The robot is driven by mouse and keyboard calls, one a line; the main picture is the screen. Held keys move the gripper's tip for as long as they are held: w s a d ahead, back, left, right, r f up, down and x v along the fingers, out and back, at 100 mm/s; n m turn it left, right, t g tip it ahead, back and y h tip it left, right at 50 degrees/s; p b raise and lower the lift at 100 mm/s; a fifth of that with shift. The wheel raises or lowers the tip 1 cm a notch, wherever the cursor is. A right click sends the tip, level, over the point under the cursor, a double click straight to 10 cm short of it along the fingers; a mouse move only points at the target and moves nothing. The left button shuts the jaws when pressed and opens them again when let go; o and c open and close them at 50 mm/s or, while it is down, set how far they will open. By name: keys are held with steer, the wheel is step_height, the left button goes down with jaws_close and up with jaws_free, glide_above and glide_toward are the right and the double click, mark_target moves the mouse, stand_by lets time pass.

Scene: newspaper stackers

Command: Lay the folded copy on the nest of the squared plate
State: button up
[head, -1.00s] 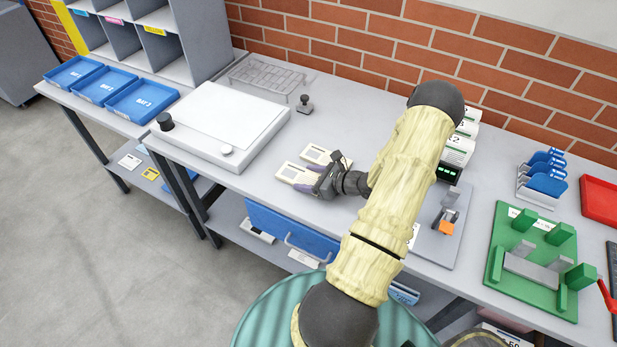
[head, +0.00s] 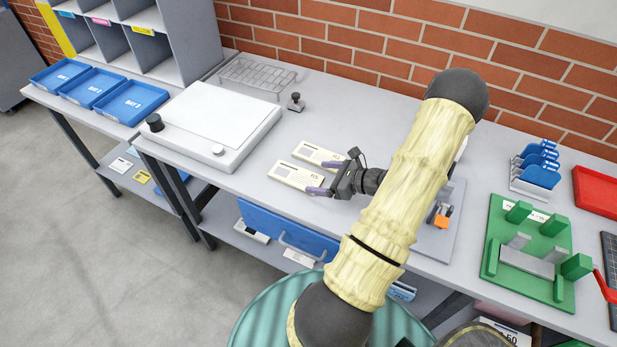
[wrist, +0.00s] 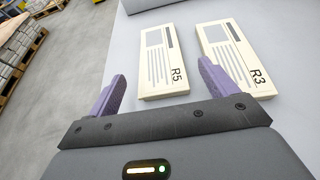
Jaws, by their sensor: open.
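Two cream folded copies lie flat side by side on the grey bench. The nearer copy (head: 292,175) is marked R5 and also shows in the wrist view (wrist: 163,60). The farther copy (head: 315,154) is marked R3 (wrist: 232,55). My gripper (head: 322,177) is open and empty at the right end of the copies. In the wrist view its purple fingertips (wrist: 161,72) stand either side of R5's near end. A green plate (head: 497,232) with green blocks and a grey cradle (head: 527,262) lies at the right. I cannot tell whether this is the squared plate.
A white flat-topped unit (head: 225,112) stands left of the copies, with a wire rack (head: 258,75) behind it. A grey plate with an orange block (head: 442,220) is partly hidden behind my arm. Blue holders (head: 540,168) and a red tray (head: 597,190) stand at the far right.

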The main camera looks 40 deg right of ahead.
steer(key=v, duration=0.4)
steer(key=shift+s+d+r, duration=0.1)
steer(key=shift+s, duration=0.2)
stand_by(0.4)
steer(key=shift+w+a+r, duration=0.1)
steer(key=shift+w+a, duration=0.05)
steer(key=shift+a, duration=0.1)
steer(key=a+n+g+y, duration=0.1)
steer(key=a+n+g, duration=0.1)
steer(key=a, duration=0.1)
steer(key=w+a+r+n+g+y, duration=0.1)
steer(key=a+n+g, duration=0.1)
steer(key=a+n, duration=0.1)
steer(key=w+a+r+n+g+y, duration=0.1)
steer(key=a+n, duration=0.1)
steer(key=a, duration=0.2)
steer(key=shift+a+r+n+g, duration=0.1)
steer(key=shift+a+n+g, duration=0.1)
steer(key=shift+n+g, duration=0.15)
steer(key=s+a+r+n+g+h, duration=0.1)
steer(key=a+r+n+h, duration=0.3)
steer(key=a+n, duration=0.5)
steer(key=s+a+r+n+g+h, duration=0.1)
steer(key=a+r+n+g+h, duration=0.2)
steer(key=a+r+n, duration=0.3)
steer(key=a+n+h, duration=0.1)
steer(key=a+n, duration=0.3)
steer(key=n, duration=0.5)
steer(key=shift+r, duration=0.35)
